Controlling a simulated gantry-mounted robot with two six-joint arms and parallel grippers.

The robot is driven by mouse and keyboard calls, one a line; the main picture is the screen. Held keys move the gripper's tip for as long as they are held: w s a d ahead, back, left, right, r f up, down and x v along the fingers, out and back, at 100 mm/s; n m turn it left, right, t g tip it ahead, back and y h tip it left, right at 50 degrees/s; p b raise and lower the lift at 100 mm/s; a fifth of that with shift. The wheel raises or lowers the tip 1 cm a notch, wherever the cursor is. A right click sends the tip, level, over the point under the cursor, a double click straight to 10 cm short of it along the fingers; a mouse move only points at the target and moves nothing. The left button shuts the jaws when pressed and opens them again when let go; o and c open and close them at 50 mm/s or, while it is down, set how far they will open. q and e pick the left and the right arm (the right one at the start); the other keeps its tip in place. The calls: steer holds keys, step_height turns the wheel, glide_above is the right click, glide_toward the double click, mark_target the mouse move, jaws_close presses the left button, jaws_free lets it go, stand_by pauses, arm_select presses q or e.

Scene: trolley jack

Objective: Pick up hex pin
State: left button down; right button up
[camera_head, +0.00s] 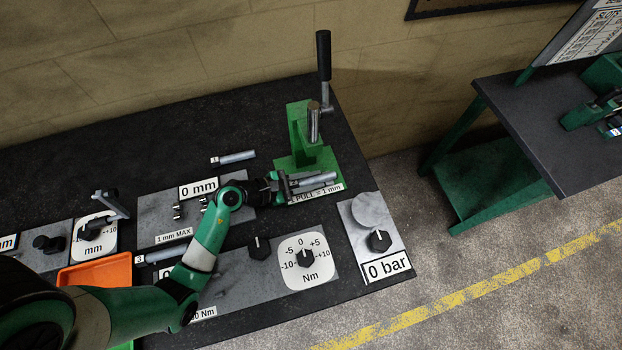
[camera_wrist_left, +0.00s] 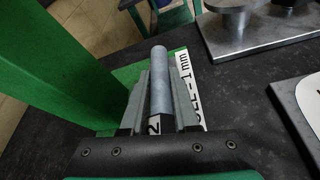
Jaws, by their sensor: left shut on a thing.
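A grey pin (camera_wrist_left: 159,82) with a white end tag marked 2 lies lengthwise between the fingers of my left gripper (camera_wrist_left: 160,95) in the left wrist view. The fingers are shut on its sides, and its far end sticks out past them. In the head view my left gripper (camera_head: 308,183) holds this pin (camera_head: 318,179) low over the green base of the lever press. I cannot tell whether the pin touches the base, nor whether its tip is hexagonal. My right gripper is not in view.
The green lever press (camera_head: 305,135) with a black-handled lever stands just behind the gripper. Another tagged pin (camera_head: 235,157) lies on the dark bench, and a third (camera_head: 160,254) lies left of my arm. An orange tray (camera_head: 95,274) and a 0 bar panel (camera_head: 375,240) are nearby.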

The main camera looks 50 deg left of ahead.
arm_select(q)
step_height(320, 180, up, 10)
steer(key=p, duration=0.4)
steer(key=shift+r, duration=0.1)
steer(key=d+m+h, duration=0.1)
steer(key=d, duration=0.4)
step_height(320, 180, up, 27)
steer(key=p, duration=2.4)
glide_above(313, 179)
steer(key=s+d, duration=0.6)
steer(key=d, duration=0.1)
steer(key=shift+w+a+n+y, duration=0.1)
steer(key=shift+w+n+y, duration=0.05)
steer(key=shift+n+y, duration=0.25)
